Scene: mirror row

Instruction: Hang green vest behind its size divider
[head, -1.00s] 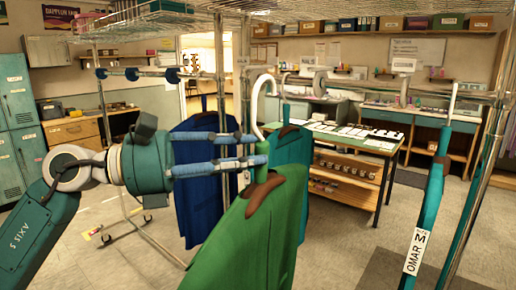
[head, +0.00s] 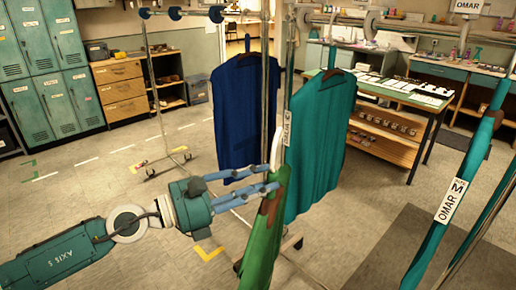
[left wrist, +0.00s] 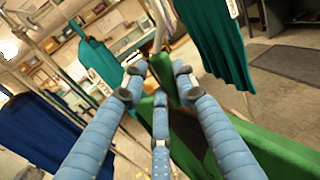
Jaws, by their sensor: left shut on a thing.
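My left gripper (head: 274,178) is shut on the green vest's hanger, near the neck, and holds it in the air. The green vest (head: 262,238) is seen nearly edge-on, its white hook pointing up. In the left wrist view, my blue fingers (left wrist: 158,85) close around the hanger top above the green cloth (left wrist: 275,150). A teal vest (head: 322,140) hangs just behind it, and a navy vest (head: 238,120) hangs further left. A pale ring-shaped divider (head: 371,24) sits on the rail; its size mark cannot be read. My right gripper is out of view.
Another teal garment (head: 468,170), tagged OMAR M, hangs edge-on at right beside a metal post. Blue round pieces (head: 175,12) sit on the left rail. A table with papers (head: 410,90) stands behind. The floor (head: 90,190) at left is clear.

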